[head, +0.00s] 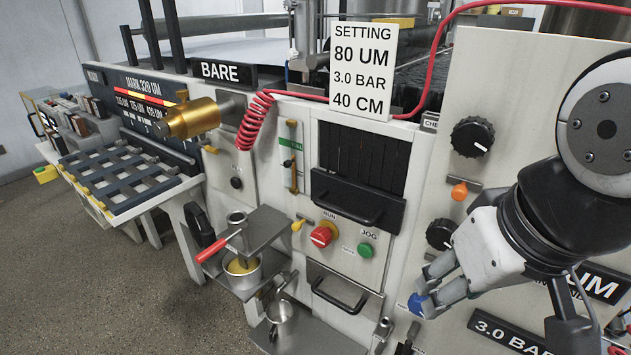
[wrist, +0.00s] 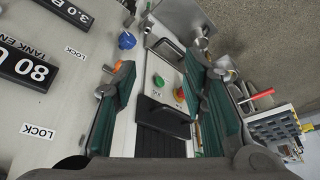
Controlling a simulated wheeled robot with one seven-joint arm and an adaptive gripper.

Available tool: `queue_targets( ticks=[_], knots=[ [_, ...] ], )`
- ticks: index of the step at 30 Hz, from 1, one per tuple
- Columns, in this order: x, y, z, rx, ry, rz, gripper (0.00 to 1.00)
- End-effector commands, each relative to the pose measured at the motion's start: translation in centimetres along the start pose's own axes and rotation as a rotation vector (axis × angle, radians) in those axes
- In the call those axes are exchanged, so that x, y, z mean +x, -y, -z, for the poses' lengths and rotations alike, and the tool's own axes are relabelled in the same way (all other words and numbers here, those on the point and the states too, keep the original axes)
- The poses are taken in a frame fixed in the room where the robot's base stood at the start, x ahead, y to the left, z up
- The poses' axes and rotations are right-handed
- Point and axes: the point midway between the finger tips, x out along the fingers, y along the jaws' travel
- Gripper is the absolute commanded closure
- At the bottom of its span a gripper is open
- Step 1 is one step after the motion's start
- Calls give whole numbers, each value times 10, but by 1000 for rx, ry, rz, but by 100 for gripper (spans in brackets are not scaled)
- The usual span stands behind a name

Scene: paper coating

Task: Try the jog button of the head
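The green jog button (head: 365,250) sits on the press front below its JOG label (head: 369,236), in the middle of the head view. The larger red run button (head: 322,235) is to its left. My gripper (head: 430,289) is to the right of the jog button and lower in the picture, clear of it. Its fingers are apart with nothing between them. In the wrist view, the open gripper (wrist: 160,78) frames the small button area of the panel between its fingers, some way off. Nothing hides the jog button in the head view.
A blue knob (head: 417,305) shows by my fingertips. Black dials (head: 472,136) and an orange knob (head: 459,191) line the right panel. Below the buttons is a drawer with a black handle (head: 338,297).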

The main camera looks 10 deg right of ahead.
Motion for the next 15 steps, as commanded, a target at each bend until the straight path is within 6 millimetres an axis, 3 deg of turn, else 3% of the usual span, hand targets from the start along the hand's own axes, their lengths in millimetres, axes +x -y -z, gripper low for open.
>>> queue_targets(
  ticks=[11, 15],
  knots=[
    [0, 0, 0, 0, 0, 0, 61],
    [0, 0, 0, 0, 0, 0, 90]
  ],
)
